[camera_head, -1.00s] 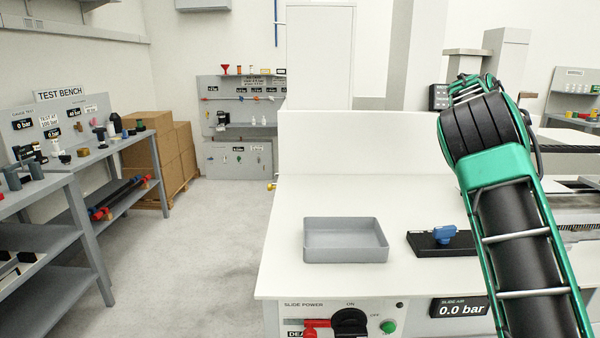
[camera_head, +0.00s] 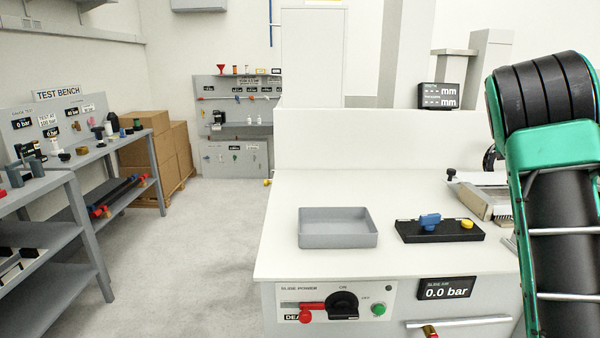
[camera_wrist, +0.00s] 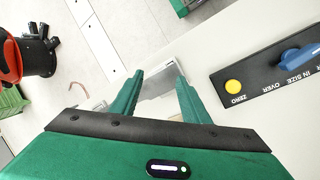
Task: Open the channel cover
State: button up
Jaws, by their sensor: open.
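I cannot tell for certain which part is the channel cover. In the head view, a pale metal slide assembly (camera_head: 490,196) lies at the right of the white bench, partly hidden by my arm. A silver bar (camera_head: 458,321) runs along the bench front below the pressure display. My gripper (camera_wrist: 159,76) shows only in the wrist view; its two green fingers are apart, with nothing held. A pale grey metal piece (camera_wrist: 159,84) shows beyond and between the fingers; whether it is touched is unclear.
A grey tray (camera_head: 337,238) and a black panel (camera_head: 440,237) with a blue knob (camera_head: 429,220) and yellow button (camera_head: 467,223) sit on the bench (camera_head: 360,188). The button also shows in the wrist view (camera_wrist: 233,87). A red switch (camera_head: 308,311) is on the front.

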jog(key=s+a+f+y, duration=0.1)
jog(key=s+f, duration=0.1)
jog(key=s, duration=0.5)
jog(key=s+a+f+t+y, duration=0.1)
jog(key=s+a+f, duration=0.1)
jog(key=s, duration=0.5)
jog(key=shift+s+n+t, duration=0.3)
jog(key=shift+s, duration=0.05)
jog(key=s+a+f, duration=0.3)
jog(key=s+a, duration=0.1)
jog(key=s, duration=0.1)
jog(key=s+a+f+n+t, duration=0.1)
jog(key=s+a+f, duration=0.2)
jog(key=s, duration=0.3)
jog(key=s+a+f+t, duration=0.1)
jog(key=s+a+f, duration=0.2)
jog(key=s+a, duration=0.2)
jog(key=shift+s+a+f, duration=0.2)
jog(key=shift+s+a, duration=0.2)
jog(key=shift+c, duration=0.3)
jog(key=shift+s+a+f, duration=0.15)
jog(key=shift+s+f, duration=0.05)
jog(key=c, duration=0.5)
grip_shut()
jog(key=shift+s, duration=0.15)
